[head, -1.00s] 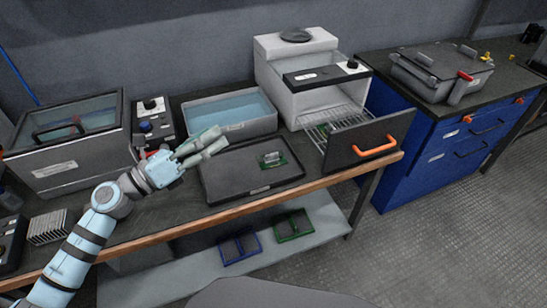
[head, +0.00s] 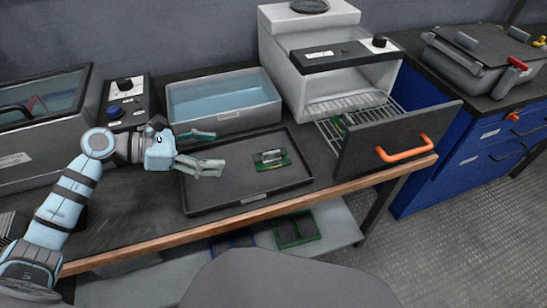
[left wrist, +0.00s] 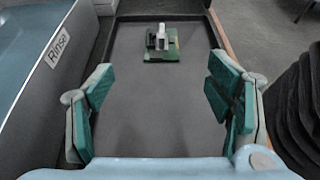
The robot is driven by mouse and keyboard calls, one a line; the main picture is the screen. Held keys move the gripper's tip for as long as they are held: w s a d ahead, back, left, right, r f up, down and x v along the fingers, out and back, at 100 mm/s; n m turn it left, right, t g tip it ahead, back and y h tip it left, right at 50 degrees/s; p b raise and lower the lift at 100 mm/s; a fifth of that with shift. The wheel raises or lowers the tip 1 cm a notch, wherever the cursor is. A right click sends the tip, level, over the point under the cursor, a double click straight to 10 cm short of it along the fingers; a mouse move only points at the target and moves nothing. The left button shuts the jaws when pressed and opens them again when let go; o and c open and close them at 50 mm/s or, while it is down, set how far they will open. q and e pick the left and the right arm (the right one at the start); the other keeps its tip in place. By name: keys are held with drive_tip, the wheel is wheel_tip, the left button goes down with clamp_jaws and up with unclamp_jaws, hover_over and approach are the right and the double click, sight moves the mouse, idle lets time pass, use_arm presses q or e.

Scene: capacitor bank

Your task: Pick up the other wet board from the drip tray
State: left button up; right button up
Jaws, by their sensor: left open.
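A green board (head: 270,160) with a pale component on top lies flat on the dark drip tray (head: 225,205), right of the tray's middle. The board also shows in the left wrist view (left wrist: 162,45), straight ahead between the fingers and beyond them. My left gripper (head: 214,151) is open and empty over the tray's left part, left of the board and apart from it. Its two green-padded fingers stand wide apart in the left wrist view (left wrist: 162,98). My right gripper is not in view.
A bath labelled Rinse (head: 225,117) stands behind the tray. Right of it is a white oven (head: 292,80) with its drawer (head: 400,140) pulled out. A green item (head: 339,124) shows on its wire rack. A lidded bath (head: 35,150) and control box (head: 127,105) stand left.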

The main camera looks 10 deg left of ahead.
sight(264, 154)
use_arm(q)
drive_tip(key=b+x, duration=0.2)
drive_tip(key=x, duration=1.1)
drive_tip(key=shift+d+r, duration=0.1)
drive_tip(key=shift+d, duration=0.3)
drive_tip(key=c, duration=1.6)
drive_tip(key=shift+c, duration=0.7)
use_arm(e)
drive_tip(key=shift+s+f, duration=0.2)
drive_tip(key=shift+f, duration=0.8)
